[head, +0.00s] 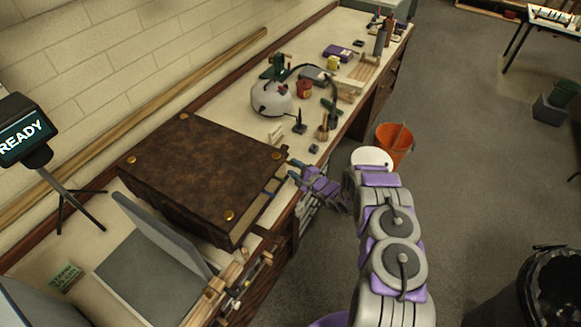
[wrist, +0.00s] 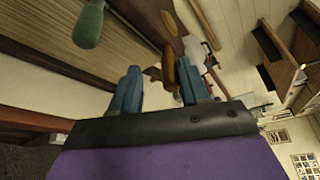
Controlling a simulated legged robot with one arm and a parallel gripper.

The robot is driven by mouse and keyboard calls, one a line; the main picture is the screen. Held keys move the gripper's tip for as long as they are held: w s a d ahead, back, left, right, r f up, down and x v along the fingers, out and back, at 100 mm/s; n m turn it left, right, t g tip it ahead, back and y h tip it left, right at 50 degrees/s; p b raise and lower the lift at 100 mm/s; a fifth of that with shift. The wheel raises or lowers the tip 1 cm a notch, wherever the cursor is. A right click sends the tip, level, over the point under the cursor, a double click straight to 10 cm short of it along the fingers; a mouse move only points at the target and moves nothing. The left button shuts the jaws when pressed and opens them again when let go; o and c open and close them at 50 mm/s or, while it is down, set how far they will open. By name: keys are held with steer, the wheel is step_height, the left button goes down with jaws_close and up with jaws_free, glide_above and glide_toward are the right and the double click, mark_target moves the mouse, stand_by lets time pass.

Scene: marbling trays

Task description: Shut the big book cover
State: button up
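The big book (head: 200,170) lies on the counter in the head view, with a mottled dark brown cover and gold studs at its corners. Its cover lies roughly flat over the thick body of the book; I cannot tell whether it is fully down. My gripper (head: 291,170) is at the right side of the book, near its right corner, with purple and blue parts. In the wrist view, the two blue fingers of my gripper (wrist: 158,86) stand apart with nothing held between them. The book cannot be clearly made out in the wrist view.
A grey open folder-like object (head: 155,270) stands in front of the book. A READY display (head: 25,130) on a tripod is at left. A white rounded pot (head: 271,98) and several tools stand behind. An orange bucket (head: 394,145) is on the floor; open floor (head: 470,150) lies at right.

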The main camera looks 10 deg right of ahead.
steer(key=b+v, duration=0.1)
steer(key=v, duration=1.4)
steer(key=shift+s+a, duration=0.15)
steer(key=shift+a, duration=0.1)
steer(key=shift+r, duration=0.1)
